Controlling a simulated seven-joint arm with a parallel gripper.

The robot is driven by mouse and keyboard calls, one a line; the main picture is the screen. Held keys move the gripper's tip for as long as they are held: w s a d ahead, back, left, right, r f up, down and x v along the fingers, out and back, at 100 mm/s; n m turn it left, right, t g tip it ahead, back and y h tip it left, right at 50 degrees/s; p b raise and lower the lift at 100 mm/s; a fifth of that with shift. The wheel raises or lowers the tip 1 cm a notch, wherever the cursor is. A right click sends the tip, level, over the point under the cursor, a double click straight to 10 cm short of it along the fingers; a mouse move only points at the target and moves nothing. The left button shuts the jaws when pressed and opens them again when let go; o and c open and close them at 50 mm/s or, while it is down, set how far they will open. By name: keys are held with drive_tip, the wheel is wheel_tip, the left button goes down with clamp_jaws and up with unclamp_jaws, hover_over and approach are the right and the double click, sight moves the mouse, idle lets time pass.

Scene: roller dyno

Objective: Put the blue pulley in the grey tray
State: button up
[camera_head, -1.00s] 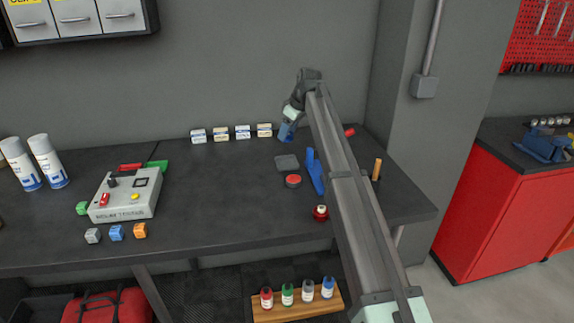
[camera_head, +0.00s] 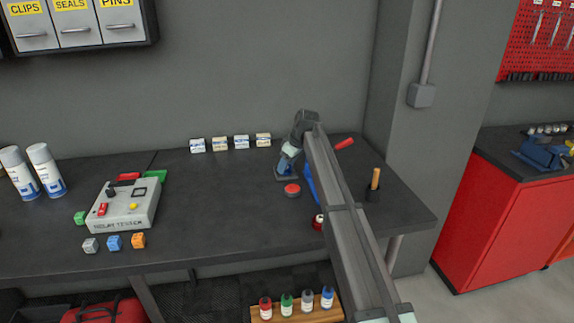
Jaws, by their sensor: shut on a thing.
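My gripper (camera_head: 288,160) points down at the back right of the bench, shut on the blue pulley (camera_head: 286,168). The pulley is small and partly covered by the fingers. It is at the small dark grey tray (camera_head: 281,179), of which only the edges show around it. I cannot tell whether the pulley touches the tray floor or hangs just above it.
A red round piece (camera_head: 292,190) lies just in front of the tray. Several small boxes (camera_head: 220,143) stand along the wall. The bench middle is clear.

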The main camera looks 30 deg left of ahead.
drive_tip(key=shift+f, duration=0.15)
drive_tip(key=o, duration=0.8)
drive_tip(key=shift+o, duration=0.2)
drive_tip(key=v, duration=1.2)
drive_tip(key=shift+d, duration=0.1)
